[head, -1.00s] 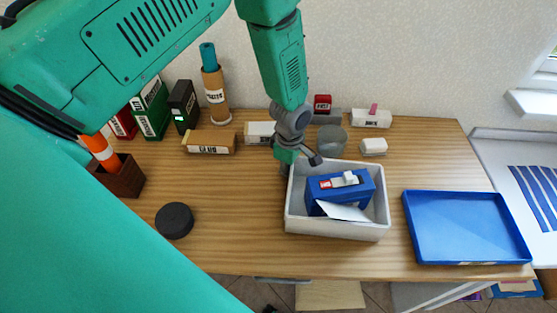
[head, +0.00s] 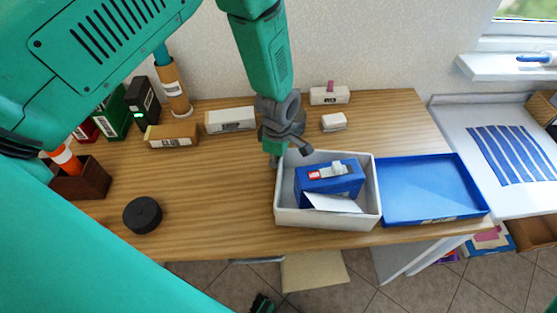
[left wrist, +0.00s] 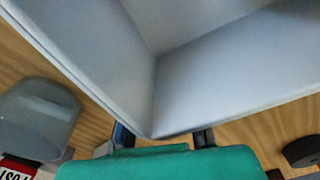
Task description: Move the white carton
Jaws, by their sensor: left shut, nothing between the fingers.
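I take the white carton (head: 290,217) to be the open-topped box at the right of the wooden table. It stands upright and holds a blue box (head: 330,178) and a white sheet. Its right side is against or very close to the blue tray. My left gripper (head: 276,152) is shut and empty, low at the carton's back left corner. Whether it touches the carton is unclear. In the left wrist view the pale carton (left wrist: 215,85) fills the upper part, close to the fingers.
The blue tray (head: 428,190) lies right of the carton, near the table's end. A white labelled box (head: 231,121), a brown box (head: 171,136) and a small white block (head: 334,122) stand behind. A black disc (head: 142,215) lies left. The table's front middle is clear.

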